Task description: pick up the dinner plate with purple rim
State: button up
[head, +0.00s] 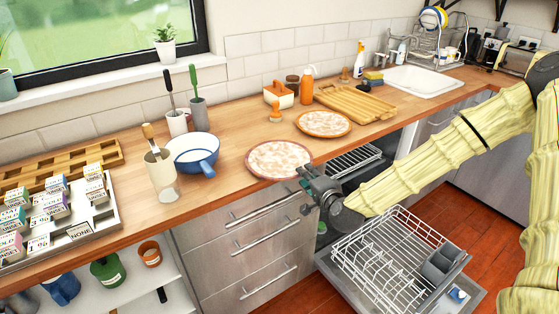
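A round dinner plate (279,159) with a mottled pale face and a dull reddish rim lies flat near the counter's front edge. A second plate (323,123) with a mottled face and a more orange-brown rim lies further back to the right. No clearly purple rim shows at this size. My gripper (304,190) is at the front right of the near plate, beside the counter edge. Its two fingers show apart, with nothing seen between them. The upper finger overlaps the plate's right rim in the picture; I cannot tell whether it touches.
The open dishwasher's rack (394,257) is below my arm. A wooden board (352,102) lies behind the far plate; an orange bottle (307,86) and small orange shaker (275,112) stand nearby. A blue-white pan (194,153) and utensil jar (162,176) stand left. Counter space between pan and near plate is clear.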

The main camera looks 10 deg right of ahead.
jog(key=shift+d+p+x, duration=0.15)
jog(key=shift+p+x, duration=0.3)
jog(key=shift+x, duration=0.9)
jog(key=shift+d+p+x, duration=0.1)
jog(key=shift+p+x, duration=0.35)
jog(key=shift+x, duration=0.9)
jog(key=shift+r, duration=0.1)
jog(key=shift+c, duration=0.2)
grip_shut()
jog(key=shift+w, duration=0.1)
